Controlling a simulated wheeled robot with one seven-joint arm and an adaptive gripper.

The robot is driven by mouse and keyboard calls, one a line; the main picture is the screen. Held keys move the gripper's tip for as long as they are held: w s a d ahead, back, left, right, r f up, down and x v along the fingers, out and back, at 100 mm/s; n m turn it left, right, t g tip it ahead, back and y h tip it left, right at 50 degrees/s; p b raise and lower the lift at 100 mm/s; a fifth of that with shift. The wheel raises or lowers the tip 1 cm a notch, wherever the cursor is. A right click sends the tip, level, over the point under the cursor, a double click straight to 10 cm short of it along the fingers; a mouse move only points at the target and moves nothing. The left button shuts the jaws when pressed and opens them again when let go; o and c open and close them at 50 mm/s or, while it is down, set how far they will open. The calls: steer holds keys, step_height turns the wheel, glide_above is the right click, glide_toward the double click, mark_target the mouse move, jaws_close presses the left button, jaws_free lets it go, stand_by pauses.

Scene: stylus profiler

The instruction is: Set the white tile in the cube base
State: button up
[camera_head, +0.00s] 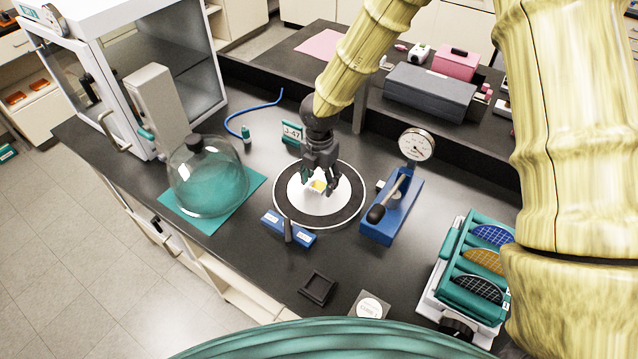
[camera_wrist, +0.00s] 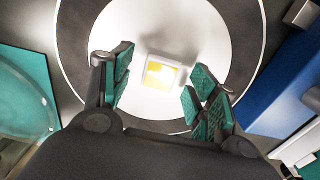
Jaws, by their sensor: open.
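A small white tile (camera_head: 317,186) with a yellow square on its top lies on the white centre of a round black-ringed stage (camera_head: 285,193). It also shows in the wrist view (camera_wrist: 151,71), between and beyond my finger pads. My gripper (camera_head: 320,183) is open and empty above the stage, pointing down, with one teal-padded finger to each side of the tile. In the wrist view, my gripper (camera_wrist: 158,84) leaves gaps to the tile on both sides. A dark, square, shallow holder (camera_head: 318,288) sits near the bench's front edge; I cannot tell whether it is the cube base.
A grey block with a white round label (camera_head: 369,306) sits right of the dark holder. A blue dial-gauge stand (camera_head: 392,208) is right of the stage. A glass dome (camera_head: 207,178) on a teal mat is left. A blue block with a post (camera_head: 288,229) stands in front.

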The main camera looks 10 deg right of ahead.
mark_target(320, 184)
steer(key=shift+w+d+f, duration=0.1)
steer(key=shift+f, duration=0.35)
steer(key=shift+r, duration=0.1)
steer(key=c, duration=0.9)
steer(key=shift+c, duration=0.2)
steer(key=shift+r, duration=0.1)
step_height(320, 184, up, 10)
steer(key=b, duration=0.3)
